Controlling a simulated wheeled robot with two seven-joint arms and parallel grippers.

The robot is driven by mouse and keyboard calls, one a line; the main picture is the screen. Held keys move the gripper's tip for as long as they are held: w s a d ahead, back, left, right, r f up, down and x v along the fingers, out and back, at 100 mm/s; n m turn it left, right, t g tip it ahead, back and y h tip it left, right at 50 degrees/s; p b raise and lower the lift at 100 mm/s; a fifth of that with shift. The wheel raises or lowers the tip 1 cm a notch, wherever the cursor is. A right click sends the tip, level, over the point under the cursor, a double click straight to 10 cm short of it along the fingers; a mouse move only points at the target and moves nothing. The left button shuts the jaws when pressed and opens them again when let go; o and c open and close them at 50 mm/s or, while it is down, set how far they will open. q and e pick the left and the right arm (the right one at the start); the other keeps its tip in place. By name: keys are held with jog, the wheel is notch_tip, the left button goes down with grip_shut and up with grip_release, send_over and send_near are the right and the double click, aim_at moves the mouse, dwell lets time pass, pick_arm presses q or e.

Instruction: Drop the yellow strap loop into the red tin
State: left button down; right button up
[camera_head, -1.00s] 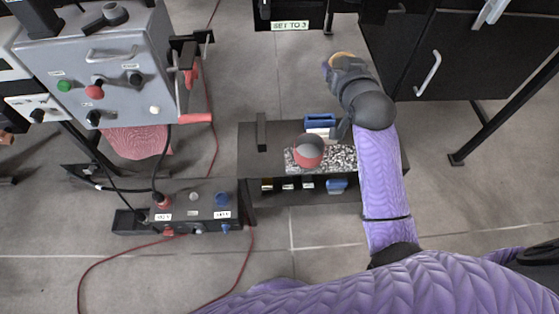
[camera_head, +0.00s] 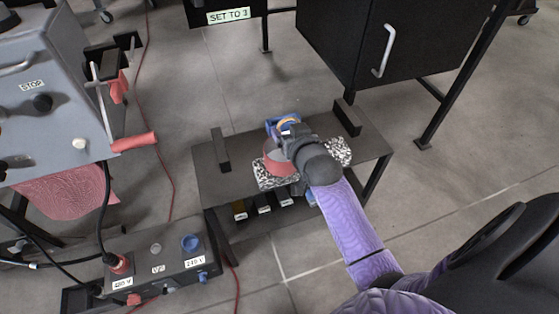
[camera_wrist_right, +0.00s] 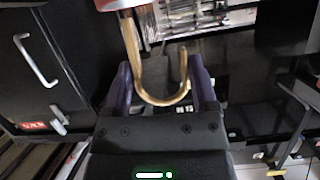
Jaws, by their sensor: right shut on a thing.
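The yellow strap loop (camera_wrist_right: 160,98) is a thin curved band between the fingers of my right gripper (camera_wrist_right: 160,85) in the right wrist view. That gripper is shut on it. In the head view my right gripper (camera_head: 286,132) is just above and beside the red tin (camera_head: 274,165), covering part of its opening, and a bit of the yellow loop (camera_head: 287,122) shows. The tin stands on a speckled mat on a low dark table. In the wrist view the tin's red rim (camera_wrist_right: 118,4) is at the top edge, close to the loop. My left gripper is not seen.
The dark table (camera_head: 230,186) has upright posts at the left (camera_head: 220,150) and right (camera_head: 347,117). A grey control box (camera_head: 45,95) and a socket box (camera_head: 160,262) stand at left; a black cabinet (camera_head: 375,50) stands behind.

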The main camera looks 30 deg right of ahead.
jog(key=shift+r, duration=0.1)
jog(key=o, duration=1)
jog(key=shift+c, duration=0.2)
jog(key=shift+o, duration=0.7)
pick_arm(q)
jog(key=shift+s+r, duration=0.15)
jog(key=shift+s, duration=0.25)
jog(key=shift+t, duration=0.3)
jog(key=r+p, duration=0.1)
jog(key=p, duration=0.1)
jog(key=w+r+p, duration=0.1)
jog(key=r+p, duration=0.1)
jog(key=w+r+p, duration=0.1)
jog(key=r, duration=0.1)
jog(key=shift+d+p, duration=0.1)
jog(key=shift+p, duration=0.3)
pick_arm(e)
jog(key=v, duration=1)
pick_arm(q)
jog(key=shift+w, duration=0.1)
